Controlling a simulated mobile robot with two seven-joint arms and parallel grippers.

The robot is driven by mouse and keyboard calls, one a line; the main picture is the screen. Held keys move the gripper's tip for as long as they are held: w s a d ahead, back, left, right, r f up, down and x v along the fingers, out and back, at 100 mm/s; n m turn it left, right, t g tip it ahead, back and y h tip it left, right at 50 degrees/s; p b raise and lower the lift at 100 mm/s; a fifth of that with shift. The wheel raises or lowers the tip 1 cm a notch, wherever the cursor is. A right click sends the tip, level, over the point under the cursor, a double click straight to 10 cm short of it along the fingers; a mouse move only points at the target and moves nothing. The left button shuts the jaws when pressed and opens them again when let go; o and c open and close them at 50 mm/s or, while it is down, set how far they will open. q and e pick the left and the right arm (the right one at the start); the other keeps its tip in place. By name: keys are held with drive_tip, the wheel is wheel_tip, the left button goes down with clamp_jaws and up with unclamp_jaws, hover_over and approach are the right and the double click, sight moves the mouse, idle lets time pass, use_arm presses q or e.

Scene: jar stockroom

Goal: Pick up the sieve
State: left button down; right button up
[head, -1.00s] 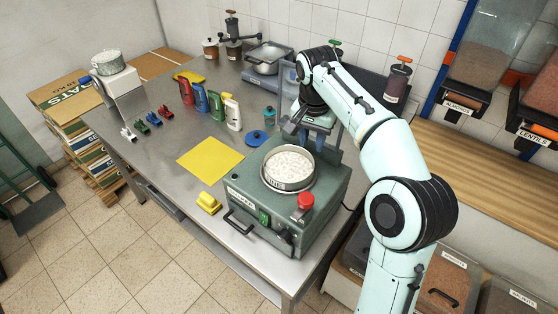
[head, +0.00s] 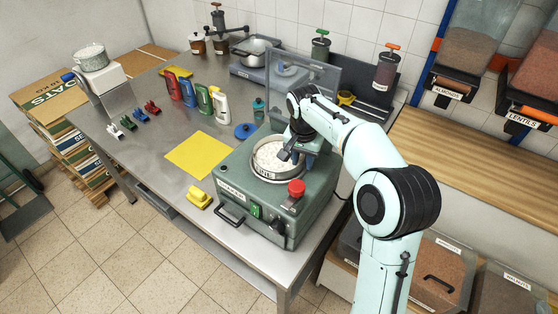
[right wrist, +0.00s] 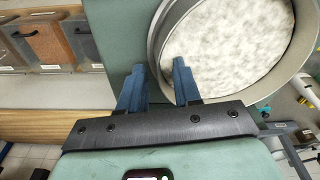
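The sieve (head: 264,174) is a round metal pan with a labelled wall and pale, whitish contents. It sits on top of a green machine (head: 239,179) at the table's front right. My right gripper (head: 290,153) is low at the sieve's right rim in the head view and hides part of it. In the right wrist view the two blue fingers (right wrist: 158,72) are apart with nothing held between them. The sieve's rim (right wrist: 158,38) lies just beyond and to the right of the fingertips there; I cannot tell whether they touch. My left gripper is not in view.
A red knob (head: 296,188) stands up on the machine near my gripper. A clear panel (head: 310,78) is behind it.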

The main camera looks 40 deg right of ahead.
clamp_jaws()
drive_tip(key=shift+r, duration=0.1)
idle(1.3)
